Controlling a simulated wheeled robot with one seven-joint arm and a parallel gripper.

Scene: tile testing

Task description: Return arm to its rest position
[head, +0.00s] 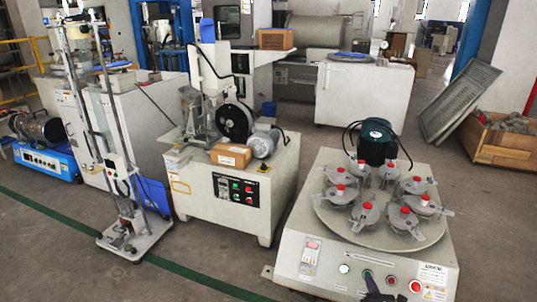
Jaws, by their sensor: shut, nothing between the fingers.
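My gripper (371,277) shows as a small dark shape at the bottom edge, right of centre. It appears shut, with nothing seen in it. It overlaps the front panel of the white machine (318,278) with the round turntable; I cannot tell whether it touches the panel. The rest of my arm is mostly out of view below.
The turntable (345,232) carries several grey clamps with red knobs, with a dark green motor (376,140) behind. A white machine (240,225) with a flywheel stands to the left, and a tall stand (130,235) is further left. A wooden crate (498,147) is at right. Floor (210,265) is clear at front left.

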